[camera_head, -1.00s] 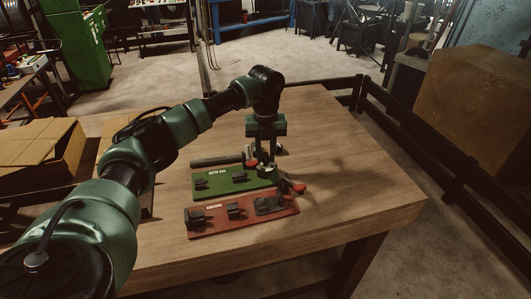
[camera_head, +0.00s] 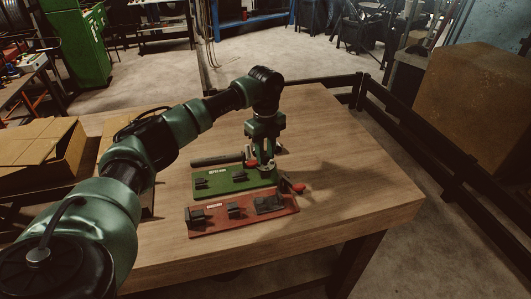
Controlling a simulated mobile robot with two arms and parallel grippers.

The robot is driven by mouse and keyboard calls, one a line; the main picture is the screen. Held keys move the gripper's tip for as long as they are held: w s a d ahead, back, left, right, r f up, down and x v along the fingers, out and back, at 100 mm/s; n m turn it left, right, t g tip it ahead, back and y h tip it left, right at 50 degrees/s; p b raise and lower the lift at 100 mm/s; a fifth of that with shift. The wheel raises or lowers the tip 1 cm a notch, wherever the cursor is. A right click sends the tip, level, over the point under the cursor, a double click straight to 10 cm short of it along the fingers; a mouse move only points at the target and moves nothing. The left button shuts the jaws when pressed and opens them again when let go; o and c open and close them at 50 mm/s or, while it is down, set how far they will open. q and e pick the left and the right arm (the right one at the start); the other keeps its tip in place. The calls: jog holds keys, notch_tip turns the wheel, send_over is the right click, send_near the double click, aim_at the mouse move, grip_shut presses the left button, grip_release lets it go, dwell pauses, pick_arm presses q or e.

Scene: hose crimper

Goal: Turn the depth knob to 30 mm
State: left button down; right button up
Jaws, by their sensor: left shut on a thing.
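My left gripper (camera_head: 266,167) points straight down at the right end of the green depth gauge board (camera_head: 212,189). It is shut on the depth knob, which is mostly hidden between and behind the fingers. The scale and any reading on the knob are too small and covered to tell. Dark blocks stand on the green board. My right gripper is not in view.
A red board (camera_head: 232,222) with dark clamp blocks lies in front of the green one. A red-ended handle (camera_head: 298,187) sticks out at right. A dark hose (camera_head: 216,160) lies behind. A cardboard box (camera_head: 40,150) stands at left. The table's right side is clear.

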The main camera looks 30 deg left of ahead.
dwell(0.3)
pick_arm(q)
jog(key=c, duration=1.2)
grip_release()
jog(key=shift+a, duration=0.1)
jog(key=shift+o, duration=0.2)
jog(key=shift+r, duration=0.1)
jog(key=shift+r, duration=0.35)
notch_tip(320, 180, up, 7)
jog(key=shift+f+b, duration=0.1)
jog(key=shift+b, duration=1.05)
